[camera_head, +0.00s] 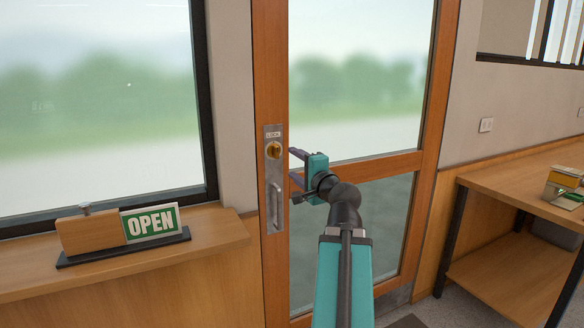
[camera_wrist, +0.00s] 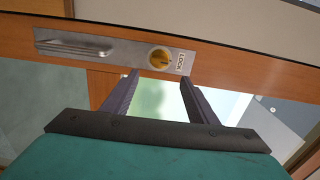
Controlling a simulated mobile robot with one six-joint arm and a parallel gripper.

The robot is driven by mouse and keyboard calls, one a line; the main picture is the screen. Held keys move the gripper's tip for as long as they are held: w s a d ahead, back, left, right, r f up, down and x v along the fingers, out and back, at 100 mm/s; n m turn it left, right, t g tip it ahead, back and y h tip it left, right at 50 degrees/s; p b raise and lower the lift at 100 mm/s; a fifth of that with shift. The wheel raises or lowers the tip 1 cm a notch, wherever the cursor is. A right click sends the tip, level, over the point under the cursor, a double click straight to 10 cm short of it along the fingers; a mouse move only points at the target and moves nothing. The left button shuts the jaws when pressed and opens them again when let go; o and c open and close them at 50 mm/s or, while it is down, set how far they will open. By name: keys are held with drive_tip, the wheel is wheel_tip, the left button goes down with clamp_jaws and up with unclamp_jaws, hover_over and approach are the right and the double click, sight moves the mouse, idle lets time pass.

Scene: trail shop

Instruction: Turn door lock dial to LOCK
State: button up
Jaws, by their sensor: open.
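The dial's exact pointing direction is too small to tell.
A vertical pull handle (camera_head: 274,206) is on the same plate below the dial. An OPEN sign (camera_head: 150,223) stands on the wooden ledge (camera_head: 225,235) at left. A wooden table (camera_head: 510,195) with a small boxy object (camera_head: 565,181) stands at right.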

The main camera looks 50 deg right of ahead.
drive_tip(key=shift+b+v, duration=0.95)
drive_tip(key=shift+b, duration=0.2)
